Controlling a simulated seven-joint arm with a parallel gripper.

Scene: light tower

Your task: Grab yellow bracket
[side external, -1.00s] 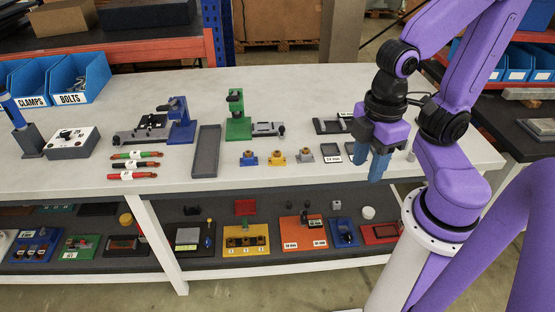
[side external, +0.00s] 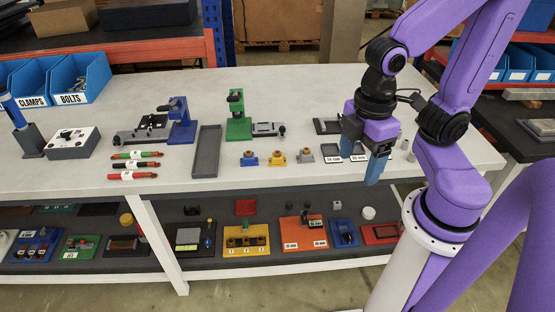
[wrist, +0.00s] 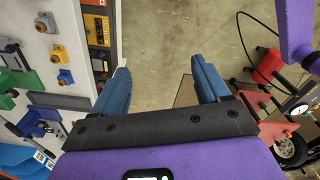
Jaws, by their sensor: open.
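The yellow bracket (side external: 277,158) stands on the white tabletop, between a blue bracket (side external: 249,159) on its left and a grey bracket (side external: 305,154) on its right. In the wrist view the yellow bracket (wrist: 65,77) is at the left, outside the jaws, with the blue and grey brackets beside it. My gripper (side external: 360,168) is open, with blue fingers pointing down, to the right of the brackets near the table's front edge. In the wrist view my gripper (wrist: 163,80) has its fingers wide apart, with only floor between them.
Flat dark trays with size labels (side external: 332,153) lie just left of and behind my gripper. A long grey tray (side external: 206,152), a green clamp fixture (side external: 238,122) and a blue fixture (side external: 181,124) stand further left. Pens (side external: 134,166) lie at the front left.

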